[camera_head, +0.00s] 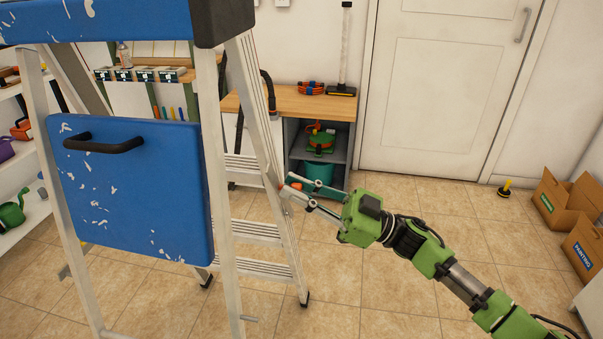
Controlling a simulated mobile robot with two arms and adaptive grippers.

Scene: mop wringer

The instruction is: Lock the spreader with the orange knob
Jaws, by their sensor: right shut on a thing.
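The aluminium stepladder (262,130) stands open at the left, with a blue top and a blue panel (130,190) hanging between its near legs. A small orange part, which looks like the orange knob (297,186), shows at the ladder's right side rail. My right gripper (288,184) reaches in from the right, with its thin grey fingers at the rail around this orange part. It is shut on it, and the fingers hide part of it. The spreader itself is hard to make out behind the fingers and rail. My left gripper is out of view.
A workbench (290,102) with a teal bucket (319,173) below stands behind the ladder. Shelves (30,215) line the left edge. Cardboard boxes (563,203) stand at the right. The tiled floor before the white door (445,85) is mostly clear.

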